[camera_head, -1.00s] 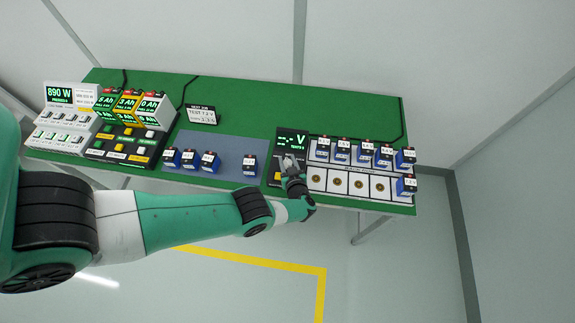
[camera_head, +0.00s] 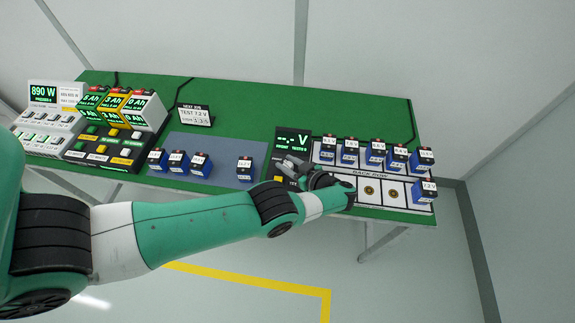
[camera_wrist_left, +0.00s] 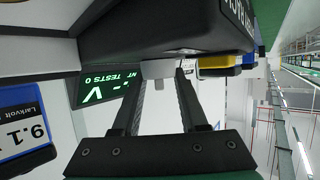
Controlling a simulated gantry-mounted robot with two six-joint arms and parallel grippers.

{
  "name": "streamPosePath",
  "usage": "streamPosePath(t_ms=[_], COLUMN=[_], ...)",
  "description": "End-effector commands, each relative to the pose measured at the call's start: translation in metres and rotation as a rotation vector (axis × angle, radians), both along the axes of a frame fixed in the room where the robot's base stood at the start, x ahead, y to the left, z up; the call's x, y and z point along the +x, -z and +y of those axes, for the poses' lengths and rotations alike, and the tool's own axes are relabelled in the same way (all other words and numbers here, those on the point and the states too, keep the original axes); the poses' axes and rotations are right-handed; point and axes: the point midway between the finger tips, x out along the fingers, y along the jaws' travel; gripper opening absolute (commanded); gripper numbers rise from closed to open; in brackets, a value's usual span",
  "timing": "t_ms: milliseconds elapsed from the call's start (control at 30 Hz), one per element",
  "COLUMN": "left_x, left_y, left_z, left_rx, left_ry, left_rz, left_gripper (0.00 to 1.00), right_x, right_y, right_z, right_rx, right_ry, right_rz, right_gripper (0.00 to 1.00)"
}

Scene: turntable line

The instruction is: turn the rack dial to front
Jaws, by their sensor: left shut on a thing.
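A dark block (camera_wrist_left: 160,38) with partly cut-off lettering is right above the fingertips. My gripper and wrist cover the dial in the head view, so which way it points cannot be read. My right gripper is not in view.
Several blue batteries (camera_head: 350,152) stand along the rack's back row, and one (camera_head: 424,193) at its front right. More batteries (camera_head: 200,165) stand on the grey mat (camera_head: 222,160). Chargers (camera_head: 108,150) fill the left.

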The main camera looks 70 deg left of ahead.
Motion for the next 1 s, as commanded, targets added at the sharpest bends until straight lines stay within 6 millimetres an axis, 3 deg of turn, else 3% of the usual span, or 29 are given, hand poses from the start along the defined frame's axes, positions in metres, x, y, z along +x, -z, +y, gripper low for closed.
streamPosePath(t_ms=[267, 300, 367, 767, 1000], left_x=[0.0, 0.0, 0.0, 0.003, 0.019], left_y=[0.001, 0.001, 0.001, -0.003, -0.02], left_z=[-0.001, -0.001, -0.001, -0.007, -0.052], left_rx=[-0.004, -0.004, -0.004, -0.001, -0.002], left_ry=[0.001, 0.001, 0.001, 0.002, 0.006], left_rz=[-0.001, -0.001, -0.001, -0.001, -0.003], left_gripper=[0.0, 0.46, 0.57, 0.57, 0.57], right_x=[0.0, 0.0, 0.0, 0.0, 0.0], right_y=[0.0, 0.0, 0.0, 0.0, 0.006], right_z=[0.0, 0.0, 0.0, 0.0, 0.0], right_rx=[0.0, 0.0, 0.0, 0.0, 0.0], right_ry=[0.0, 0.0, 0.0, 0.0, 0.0], right_rz=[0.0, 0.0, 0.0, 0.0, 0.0], right_gripper=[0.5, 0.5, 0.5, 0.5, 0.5])
